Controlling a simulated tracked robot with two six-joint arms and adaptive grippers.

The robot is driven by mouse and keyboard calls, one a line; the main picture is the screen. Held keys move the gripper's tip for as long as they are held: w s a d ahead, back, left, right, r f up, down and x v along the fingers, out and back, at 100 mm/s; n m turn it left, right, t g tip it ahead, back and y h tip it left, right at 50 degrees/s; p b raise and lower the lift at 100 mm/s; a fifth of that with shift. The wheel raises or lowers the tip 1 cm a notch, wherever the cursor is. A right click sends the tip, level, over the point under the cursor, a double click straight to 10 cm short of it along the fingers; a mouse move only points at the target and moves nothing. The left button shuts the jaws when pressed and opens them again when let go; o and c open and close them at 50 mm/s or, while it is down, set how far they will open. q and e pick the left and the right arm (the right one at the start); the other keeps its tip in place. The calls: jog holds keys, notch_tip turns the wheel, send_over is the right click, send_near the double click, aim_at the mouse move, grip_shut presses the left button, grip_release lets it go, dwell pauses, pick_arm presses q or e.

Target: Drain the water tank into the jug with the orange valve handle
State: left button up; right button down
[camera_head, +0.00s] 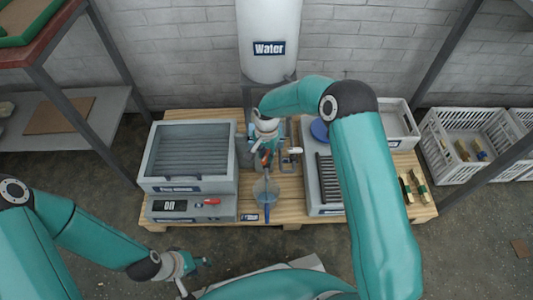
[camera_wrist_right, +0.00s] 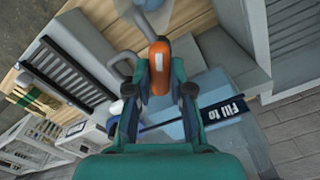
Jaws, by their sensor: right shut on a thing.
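The white water tank (camera_head: 270,35), labelled "Water", stands at the back centre above the wooden table. My right gripper (camera_head: 267,150) is below it and shut on the orange valve handle (camera_wrist_right: 160,65), which sits between its fingertips in the right wrist view. A clear jug (camera_head: 265,190) with a blue handle stands on the table just in front of my right gripper. Whether water is flowing or in the jug cannot be told. My left gripper (camera_head: 196,270) is open and empty, low over the floor in front of the table.
A grey machine (camera_head: 190,160) with an "ON" display fills the table's left side. A grey ribbed unit (camera_head: 325,180) stands right of the jug, partly behind my right arm. White crates (camera_head: 465,145) stand at the right. A dark "Fill to" label (camera_wrist_right: 222,112) shows in the wrist view.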

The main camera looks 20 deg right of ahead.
aim_at(266, 155)
jog(key=n, duration=0.4)
jog(key=shift+w+r+n, duration=0.1)
jog(key=shift+n, duration=0.3)
dwell(0.4)
jog(key=c, duration=1)
grip_release()
jog(key=shift+c, duration=0.2)
notch_tip(266, 155, up, 12)
